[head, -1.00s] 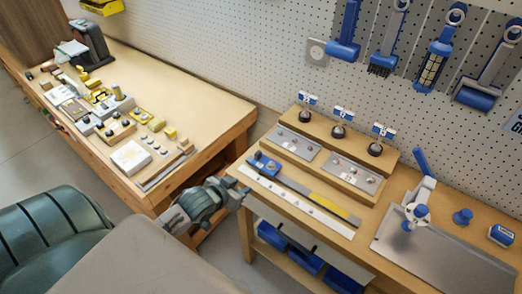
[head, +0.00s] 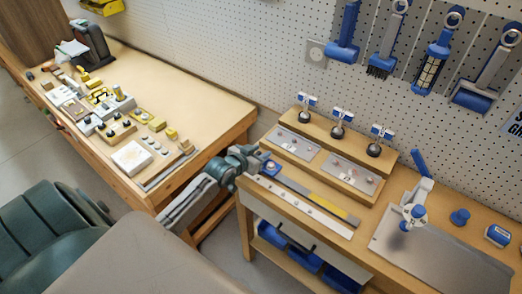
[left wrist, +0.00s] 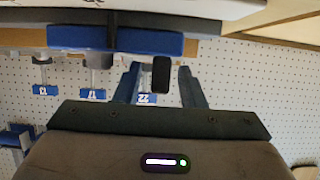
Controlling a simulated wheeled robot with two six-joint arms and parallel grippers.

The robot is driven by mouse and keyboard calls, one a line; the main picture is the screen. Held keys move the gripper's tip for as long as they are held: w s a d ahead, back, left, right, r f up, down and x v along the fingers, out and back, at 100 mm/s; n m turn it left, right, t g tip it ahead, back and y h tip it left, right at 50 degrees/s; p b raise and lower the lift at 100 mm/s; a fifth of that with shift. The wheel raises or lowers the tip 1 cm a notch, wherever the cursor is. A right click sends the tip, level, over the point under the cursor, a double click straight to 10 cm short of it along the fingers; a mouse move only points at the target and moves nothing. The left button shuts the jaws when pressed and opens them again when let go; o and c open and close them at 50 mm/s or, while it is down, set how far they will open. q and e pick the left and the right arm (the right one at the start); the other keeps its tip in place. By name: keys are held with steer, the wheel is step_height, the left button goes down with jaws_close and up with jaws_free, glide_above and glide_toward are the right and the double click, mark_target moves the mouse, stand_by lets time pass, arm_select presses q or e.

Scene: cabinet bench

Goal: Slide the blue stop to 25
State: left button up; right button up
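The blue stop (head: 271,168) sits at the left end of the dark rail (head: 292,184), which has a yellow stretch (head: 334,206) toward its right end. My left gripper (head: 257,160) is at the stop and hides part of it. In the left wrist view, the two fingers (left wrist: 160,86) stand apart, with a dark knob (left wrist: 161,74) between them and gaps at the sides. A blue block (left wrist: 115,40), apparently the stop's body, lies above the fingers in that picture. Scale numbers are too small to read. My right gripper is not in view.
A white strip (head: 295,204) runs along the bench front beside the rail. Metal plates (head: 352,172) and stands with black balls (head: 336,132) are behind it. A white and blue device (head: 415,208) stands to the right. A second bench (head: 200,92) is at left.

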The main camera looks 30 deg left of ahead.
arm_select(q)
steer(key=shift+w+f, duration=0.15)
steer(key=shift+w, duration=0.3)
jaws_close()
steer(key=shift+d+f, duration=0.1)
